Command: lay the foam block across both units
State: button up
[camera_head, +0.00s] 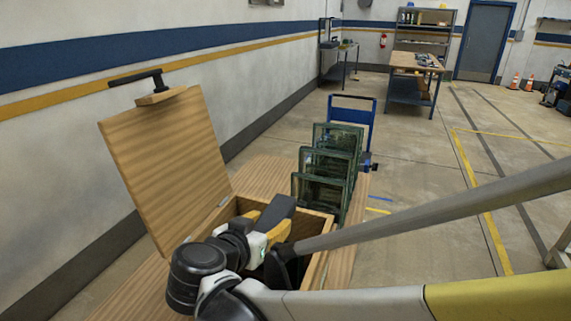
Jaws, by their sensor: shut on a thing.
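The units look like dark green glass panes in frames. Several stand upright in a row just behind and right of the box: a near one (320,191), a middle one and a far one (337,138). The foam block is apart from their tops.
The wooden box (316,223) has its hinged lid (165,165) raised at the left, with a black handle on it. Both sit on a wooden table (262,176). A blue cart frame (351,106) stands behind the panes. The wall is close on the left; floor at the right is open.

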notch_tip(320, 180, down, 8)
jog(key=b, duration=0.6)
jog(key=o, duration=1)
jog(key=shift+s+r, duration=0.1)
